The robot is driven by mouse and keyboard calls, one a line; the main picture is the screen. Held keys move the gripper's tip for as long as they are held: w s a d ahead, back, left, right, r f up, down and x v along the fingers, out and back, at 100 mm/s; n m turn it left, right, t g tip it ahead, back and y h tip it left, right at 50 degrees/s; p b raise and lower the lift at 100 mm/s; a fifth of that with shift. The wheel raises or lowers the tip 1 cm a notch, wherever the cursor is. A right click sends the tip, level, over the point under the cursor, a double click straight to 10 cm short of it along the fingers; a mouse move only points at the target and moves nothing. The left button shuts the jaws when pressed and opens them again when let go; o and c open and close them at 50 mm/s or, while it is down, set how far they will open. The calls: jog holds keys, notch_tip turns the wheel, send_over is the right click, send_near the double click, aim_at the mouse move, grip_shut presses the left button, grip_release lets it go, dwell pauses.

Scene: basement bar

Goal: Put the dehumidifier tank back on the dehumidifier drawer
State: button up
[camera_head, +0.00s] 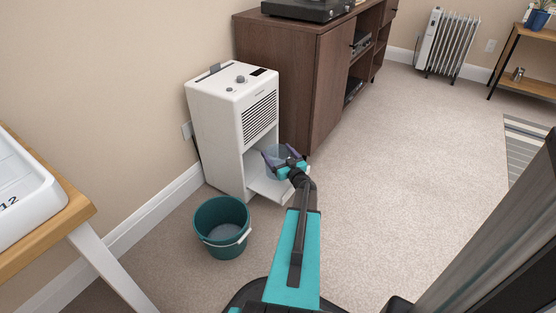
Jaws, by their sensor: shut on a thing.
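The white dehumidifier (232,122) stands on the carpet against the wall, left of centre. Its drawer (262,184) is pulled out low at the front, a flat white shelf. The tank (272,155), a clear bluish container, is at the drawer's opening, above or on the shelf; I cannot tell whether it touches. My gripper (283,158) is shut on the tank from the front right. My gripper and wrist hide part of the tank and the drawer's right side.
A teal bucket (222,211) with some water stands on the floor left of the drawer. A brown cabinet (292,80) is just behind the dehumidifier. A wooden table (75,212) with a white basin is at the left. Open carpet (410,160) lies to the right.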

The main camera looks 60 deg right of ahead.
aim_at(278, 158)
jog(key=shift+f+b, duration=1.05)
jog(key=shift+f, duration=0.7)
jog(key=o, duration=1.6)
jog(key=shift+s+r, duration=0.1)
jog(key=shift+r, duration=0.1)
jog(key=shift+s+a, duration=0.25)
jog(key=shift+s, duration=0.05)
jog(key=shift+p+v, duration=2.1)
jog(key=shift+v, duration=3.45)
jog(key=shift+s, duration=0.1)
